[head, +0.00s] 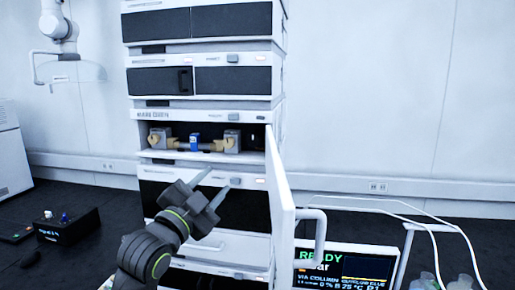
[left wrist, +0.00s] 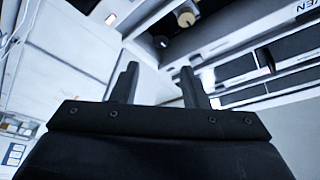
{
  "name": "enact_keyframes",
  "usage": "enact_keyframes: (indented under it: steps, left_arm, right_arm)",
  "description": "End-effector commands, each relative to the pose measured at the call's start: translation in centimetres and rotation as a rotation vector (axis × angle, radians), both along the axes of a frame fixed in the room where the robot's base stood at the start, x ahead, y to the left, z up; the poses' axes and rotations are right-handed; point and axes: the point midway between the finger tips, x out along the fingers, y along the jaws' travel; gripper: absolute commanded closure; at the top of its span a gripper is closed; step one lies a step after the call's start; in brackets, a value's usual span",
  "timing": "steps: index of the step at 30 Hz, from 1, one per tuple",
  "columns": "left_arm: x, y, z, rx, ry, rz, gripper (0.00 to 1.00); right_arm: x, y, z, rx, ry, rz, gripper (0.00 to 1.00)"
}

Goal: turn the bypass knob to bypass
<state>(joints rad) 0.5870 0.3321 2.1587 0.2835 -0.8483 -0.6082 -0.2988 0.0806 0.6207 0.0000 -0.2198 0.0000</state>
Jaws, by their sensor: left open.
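My left gripper (head: 212,185) is open and empty in front of the instrument stack, below the open compartment (head: 215,127). It also shows in the left wrist view (left wrist: 160,72), with nothing between its fingers. Inside the compartment, a tan column (head: 180,147) with a blue middle part runs between two grey blocks. I cannot tell for sure which part is the bypass knob. In the left wrist view, a round tan-faced piece (left wrist: 187,18) shows beyond the fingertips, apart from them. The screen (head: 345,268) reads READY and VIA COLUMN. My right gripper is not in view.
The compartment's white door (head: 281,190) stands open at the right, with a handle (head: 319,236) sticking out. A black box (head: 68,226) with small items stands on the dark bench at the left. White tubes and bottles (head: 460,283) are at the lower right.

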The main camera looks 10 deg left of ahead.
Motion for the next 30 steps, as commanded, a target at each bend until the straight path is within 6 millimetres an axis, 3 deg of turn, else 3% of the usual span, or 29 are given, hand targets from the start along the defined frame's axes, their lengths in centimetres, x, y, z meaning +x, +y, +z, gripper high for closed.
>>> enact_keyframes:
  steps: [4, 8, 30]
  left_arm:
    - [0.3, -0.3, 0.9, 0.004, -0.013, -0.004, 0.59]
    - [1.8, -0.8, 1.3, 0.003, -0.010, -0.004, 0.59]
    - [12.8, -4.0, 4.5, 0.003, -0.010, -0.004, 0.59]
  right_arm:
    - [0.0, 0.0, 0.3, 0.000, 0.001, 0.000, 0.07]
    - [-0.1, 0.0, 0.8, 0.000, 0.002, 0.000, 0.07]
    - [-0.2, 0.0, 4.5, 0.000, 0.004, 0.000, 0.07]
